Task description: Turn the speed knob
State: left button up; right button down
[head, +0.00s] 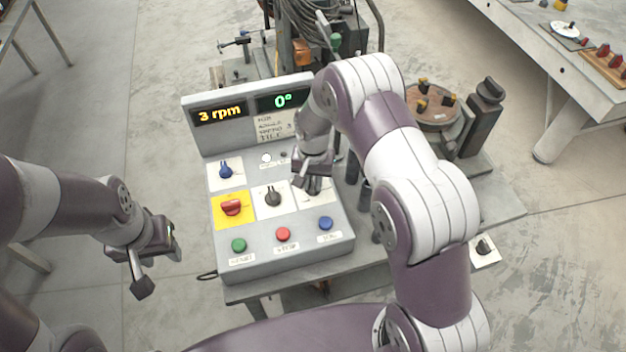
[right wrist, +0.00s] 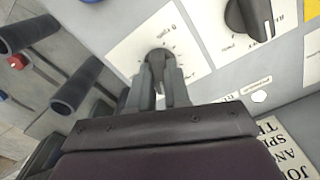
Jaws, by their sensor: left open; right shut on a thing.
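The grey control panel (head: 285,258) stands on a bench in the middle of the head view. My right gripper (head: 311,184) is over the panel's right-hand white dial plate and hides most of it. In the right wrist view, the right gripper (right wrist: 160,97) is shut on a dark knob (right wrist: 157,58) on a white plate with scale marks around it; this seems to be the speed knob, but its label is not legible. The left display (head: 219,113) reads 3 rpm. My left gripper (head: 158,266) is open and empty, left of the panel and apart from it.
A black knob (head: 273,196), a red knob (head: 232,208) on a yellow plate and a blue knob (head: 226,171) sit to the left. Green (head: 239,245), red (head: 283,234) and blue (head: 326,223) buttons line the front. A round table (head: 433,118) stands at the right.

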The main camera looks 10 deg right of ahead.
aim_at(313, 182)
jog(key=shift+w+r, duration=0.3)
jog(key=c, duration=1.1)
grip_release()
jog(key=shift+s+f, duration=0.15)
notch_tip(313, 182, up, 13)
jog(key=shift+f+b, duration=0.15)
jog(key=shift+b, duration=1.05)
